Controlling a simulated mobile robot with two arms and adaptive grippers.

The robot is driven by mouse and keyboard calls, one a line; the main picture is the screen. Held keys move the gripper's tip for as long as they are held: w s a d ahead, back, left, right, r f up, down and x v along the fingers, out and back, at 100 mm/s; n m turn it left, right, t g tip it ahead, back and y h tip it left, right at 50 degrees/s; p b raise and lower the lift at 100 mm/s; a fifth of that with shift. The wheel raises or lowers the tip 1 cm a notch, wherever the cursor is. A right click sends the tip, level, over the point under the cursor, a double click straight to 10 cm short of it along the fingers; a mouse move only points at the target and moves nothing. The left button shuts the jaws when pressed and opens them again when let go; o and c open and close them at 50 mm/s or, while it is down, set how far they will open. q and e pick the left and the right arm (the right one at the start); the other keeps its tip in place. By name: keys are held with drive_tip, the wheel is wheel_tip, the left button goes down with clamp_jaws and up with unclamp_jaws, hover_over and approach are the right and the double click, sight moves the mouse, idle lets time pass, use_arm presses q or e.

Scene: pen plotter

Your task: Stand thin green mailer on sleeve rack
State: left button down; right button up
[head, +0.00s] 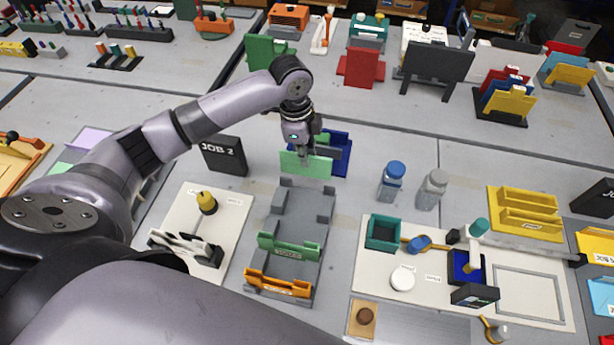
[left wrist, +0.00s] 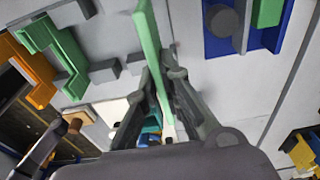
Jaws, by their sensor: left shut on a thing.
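My left gripper (head: 304,151) is shut on a thin light-green mailer (head: 306,164), which it holds upright by its upper edge. In the left wrist view the mailer (left wrist: 148,45) stands edge-on between the two fingers (left wrist: 160,90). The mailer is just behind the far end of a long grey rack (head: 305,203); I cannot tell whether it touches anything below. The rack's near end carries a green slotted piece (head: 290,246) and an orange one (head: 278,284). No label names the sleeve rack, but this grey rack looks likely. My right gripper is not in view.
A blue holder (head: 341,158) with a green piece stands right behind the mailer. A black JOB 2 block (head: 224,154) is to the left. Two bottles, one blue-capped (head: 393,181) and one grey (head: 432,190), stand to the right. The rack's middle is bare.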

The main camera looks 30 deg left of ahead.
sight(305, 175)
use_arm(q)
wheel_tip(305, 175, down, 5)
drive_tip(key=shift+d+f, duration=0.1)
drive_tip(key=shift+f, duration=0.1)
wheel_tip(305, 175, down, 4)
drive_tip(key=shift+f+p, duration=0.1)
drive_tip(key=shift+p, duration=0.45)
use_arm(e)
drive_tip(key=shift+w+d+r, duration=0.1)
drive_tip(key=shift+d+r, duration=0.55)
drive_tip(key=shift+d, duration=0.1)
use_arm(q)
drive_tip(key=shift+f, duration=0.1)
drive_tip(key=c, duration=2.2)
unclamp_jaws()
drive_tip(key=shift+f, duration=0.1)
drive_tip(key=shift+c, duration=0.2)
drive_tip(key=o, duration=0.5)
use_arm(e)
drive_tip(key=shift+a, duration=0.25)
use_arm(q)
drive_tip(key=r, duration=0.4)
drive_tip(key=a+r+b, duration=0.1)
drive_tip(key=r, duration=0.7)
drive_tip(key=shift+s+a+r+b, duration=0.15)
drive_tip(key=shift+a+b, duration=0.05)
drive_tip(key=shift+b, duration=0.1)
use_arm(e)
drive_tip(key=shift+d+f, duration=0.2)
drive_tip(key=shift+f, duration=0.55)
